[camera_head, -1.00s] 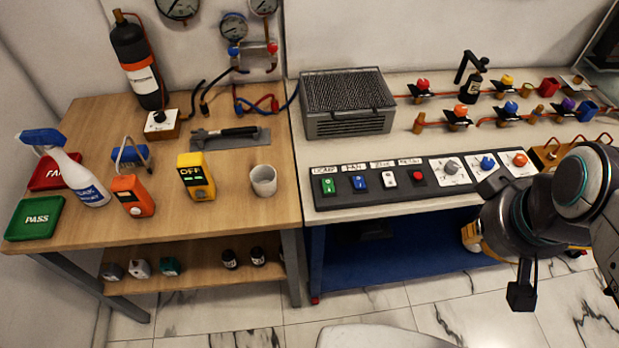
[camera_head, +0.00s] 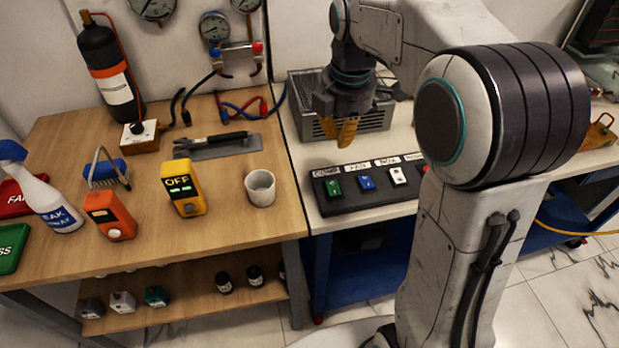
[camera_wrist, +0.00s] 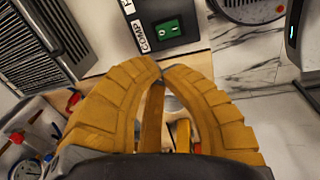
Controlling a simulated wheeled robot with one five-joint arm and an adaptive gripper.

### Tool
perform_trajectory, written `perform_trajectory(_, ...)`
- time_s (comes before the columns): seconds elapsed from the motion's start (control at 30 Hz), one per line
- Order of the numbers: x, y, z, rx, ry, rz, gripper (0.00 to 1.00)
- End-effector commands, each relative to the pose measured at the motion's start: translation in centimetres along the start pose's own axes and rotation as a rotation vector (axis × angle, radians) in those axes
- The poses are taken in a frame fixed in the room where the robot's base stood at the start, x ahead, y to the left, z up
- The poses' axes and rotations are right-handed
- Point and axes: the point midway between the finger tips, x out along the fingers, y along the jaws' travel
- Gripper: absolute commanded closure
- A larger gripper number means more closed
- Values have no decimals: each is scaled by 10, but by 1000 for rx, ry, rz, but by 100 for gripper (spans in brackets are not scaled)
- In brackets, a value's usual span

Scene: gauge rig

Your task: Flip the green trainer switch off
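The green trainer switch (camera_head: 333,187) is the leftmost switch on the black switch panel (camera_head: 350,206). It also shows at the top of the wrist view (camera_wrist: 168,29), beside a white label reading COMP. My gripper (camera_head: 346,132) points downward, above and a little behind the green switch, apart from it. In the wrist view its two yellow fingers (camera_wrist: 162,74) come together at the tips, with nothing seen held between them. The green switch lies beyond the fingertips there. Which side of the switch is pressed in is too small to tell.
A blue switch (camera_head: 366,181) and a white switch (camera_head: 398,175) sit right of the green one. My arm covers the panel's right part. A grey vented box (camera_head: 300,100) stands behind my gripper. A white cup (camera_head: 260,188) stands left on the wooden table.

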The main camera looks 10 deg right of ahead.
Motion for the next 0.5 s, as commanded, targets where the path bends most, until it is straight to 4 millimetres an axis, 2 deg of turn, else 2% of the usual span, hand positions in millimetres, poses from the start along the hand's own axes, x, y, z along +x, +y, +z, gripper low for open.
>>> perform_trajectory(0.5, 5, 4, 0, -36, 0, -5, 100)
